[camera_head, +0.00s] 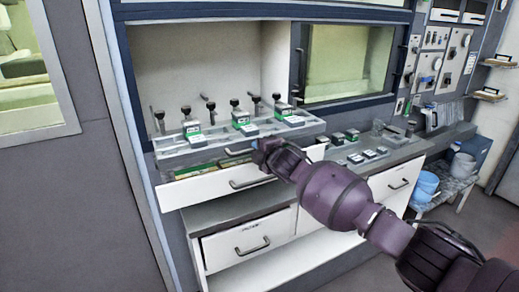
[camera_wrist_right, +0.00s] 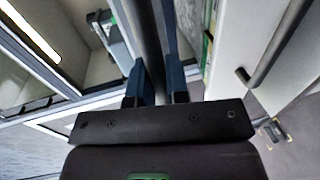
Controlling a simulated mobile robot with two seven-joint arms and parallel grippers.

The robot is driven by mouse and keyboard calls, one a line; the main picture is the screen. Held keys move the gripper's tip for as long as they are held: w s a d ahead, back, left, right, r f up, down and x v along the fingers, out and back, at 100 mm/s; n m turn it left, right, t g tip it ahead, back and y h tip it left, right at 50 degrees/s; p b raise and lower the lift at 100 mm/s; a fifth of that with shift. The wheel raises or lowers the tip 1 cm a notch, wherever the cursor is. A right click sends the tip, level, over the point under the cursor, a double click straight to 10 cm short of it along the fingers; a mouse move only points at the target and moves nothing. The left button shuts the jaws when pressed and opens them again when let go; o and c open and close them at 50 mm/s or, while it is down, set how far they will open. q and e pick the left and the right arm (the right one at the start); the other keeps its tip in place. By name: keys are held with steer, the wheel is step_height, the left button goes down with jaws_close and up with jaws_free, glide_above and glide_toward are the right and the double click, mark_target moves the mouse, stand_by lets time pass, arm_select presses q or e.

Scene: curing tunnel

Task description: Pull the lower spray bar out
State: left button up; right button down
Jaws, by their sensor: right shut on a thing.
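A long grey bar-like tray (camera_head: 185,157) lies across the front of the open tunnel chamber, with black knobs and several green-and-white blocks on it. My right gripper (camera_head: 258,151) is at its front side, right of its middle, just above the white drawer front. In the wrist view my right gripper (camera_wrist_right: 159,80) has its two blue fingers on either side of a grey bar (camera_wrist_right: 144,28) and is shut on it. I take this to be the lower spray bar; its far end and most of its length are hidden. My left gripper is not in view.
A white drawer (camera_head: 205,187) stands slightly open under the tray, with a green-and-brown strip inside.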

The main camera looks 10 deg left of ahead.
steer(key=c, duration=1.1)
jaws_free()
steer(key=shift+v, duration=5.4)
